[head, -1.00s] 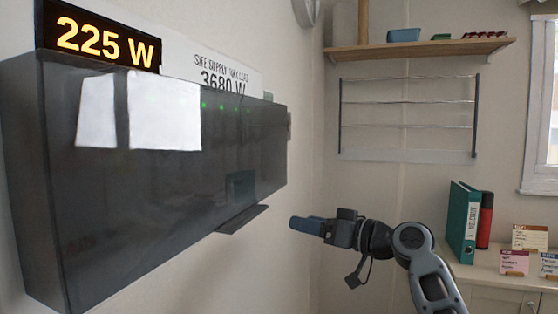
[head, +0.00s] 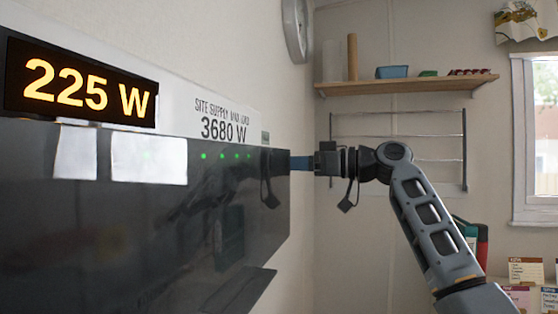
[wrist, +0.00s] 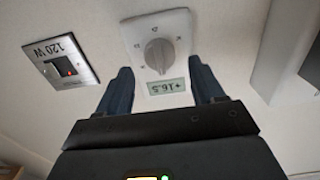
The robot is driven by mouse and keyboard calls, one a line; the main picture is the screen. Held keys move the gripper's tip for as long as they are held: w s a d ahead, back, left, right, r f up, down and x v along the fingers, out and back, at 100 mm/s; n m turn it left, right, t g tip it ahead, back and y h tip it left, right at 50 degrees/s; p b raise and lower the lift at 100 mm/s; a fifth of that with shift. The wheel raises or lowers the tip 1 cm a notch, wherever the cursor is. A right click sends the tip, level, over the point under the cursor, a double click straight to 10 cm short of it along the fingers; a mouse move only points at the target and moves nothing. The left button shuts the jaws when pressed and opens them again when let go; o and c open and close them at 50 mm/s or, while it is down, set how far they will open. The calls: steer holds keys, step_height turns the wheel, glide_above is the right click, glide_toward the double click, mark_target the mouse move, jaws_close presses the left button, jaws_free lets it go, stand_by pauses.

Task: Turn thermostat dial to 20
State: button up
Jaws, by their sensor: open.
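The thermostat (wrist: 136,36) is a pale wall plate in the wrist view, with a round grey dial (wrist: 158,52) that has a raised grip bar across it. A small display (wrist: 165,87) below the dial in the picture appears to read about 16.5. My gripper (wrist: 164,82) is open and empty, with its two dark fingers apart on either side of the display, short of the dial. In the head view my gripper (head: 301,163) points left at the wall beside the dark box's far end; the thermostat is hidden there.
A wall switch (wrist: 65,65) marked 120 W, with a red light, sits left of the thermostat in the wrist view. A glossy dark box (head: 120,220) juts from the left wall. A wooden shelf (head: 400,86) and wire rack (head: 400,136) are behind my arm.

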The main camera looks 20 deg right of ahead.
steer(key=shift+x, duration=1.5)
steer(key=shift+c, duration=0.2)
steer(key=c, duration=1)
steer(key=shift+p, duration=0.4)
